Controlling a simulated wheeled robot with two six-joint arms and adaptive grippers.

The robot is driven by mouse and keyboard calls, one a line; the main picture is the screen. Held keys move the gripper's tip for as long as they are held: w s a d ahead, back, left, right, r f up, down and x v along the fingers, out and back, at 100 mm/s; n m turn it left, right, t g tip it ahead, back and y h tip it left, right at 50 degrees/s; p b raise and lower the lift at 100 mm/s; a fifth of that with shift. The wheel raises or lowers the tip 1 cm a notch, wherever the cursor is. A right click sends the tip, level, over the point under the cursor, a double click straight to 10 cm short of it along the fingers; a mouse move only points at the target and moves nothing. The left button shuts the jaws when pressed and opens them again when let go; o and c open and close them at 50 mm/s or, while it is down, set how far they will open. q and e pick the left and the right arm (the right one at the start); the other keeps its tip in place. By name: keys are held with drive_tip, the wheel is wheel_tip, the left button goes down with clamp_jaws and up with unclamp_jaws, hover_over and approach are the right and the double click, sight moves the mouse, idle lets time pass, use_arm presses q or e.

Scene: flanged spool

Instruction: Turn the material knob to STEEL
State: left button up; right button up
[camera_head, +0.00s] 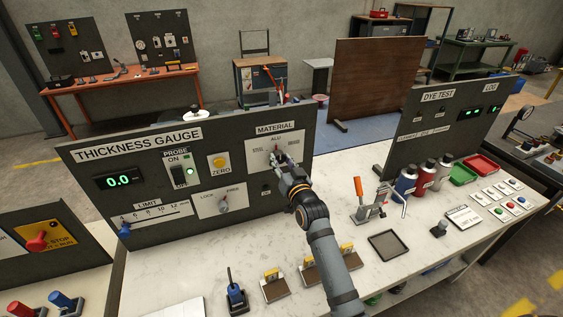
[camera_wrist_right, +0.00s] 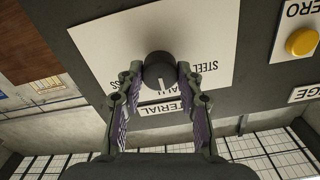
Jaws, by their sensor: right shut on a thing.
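The material knob (camera_wrist_right: 158,70) is a dark round knob on a white plate (camera_wrist_right: 110,35) marked with STEEL, ALU and a partly hidden label ending in SS. The wrist view shows this upside down. The knob's white line points toward ALU. My right gripper (camera_wrist_right: 157,75) has a finger on each side of the knob and is shut on it. In the head view my right gripper (camera_head: 281,160) is at the MATERIAL plate (camera_head: 258,149) and hides most of the knob. My left gripper is not in view.
The thickness gauge panel (camera_head: 85,176) also carries a display reading 0.0, a PROBE switch (camera_head: 179,176), a yellow ZERO button (camera_head: 219,163), a LOCK knob (camera_head: 224,204) and a LIMIT slider (camera_head: 124,229). Small fixtures and a dark tray (camera_head: 388,246) stand on the bench below.

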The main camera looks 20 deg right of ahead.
drive_tip(key=shift+n, duration=1.3)
drive_tip(key=n, duration=0.3)
drive_tip(key=shift+n, duration=0.3)
drive_tip(key=n+b, duration=0.1)
drive_tip(key=n, duration=0.5)
drive_tip(key=shift+n, duration=0.4)
drive_tip(key=o, duration=1.2)
drive_tip(key=shift+c, duration=0.2)
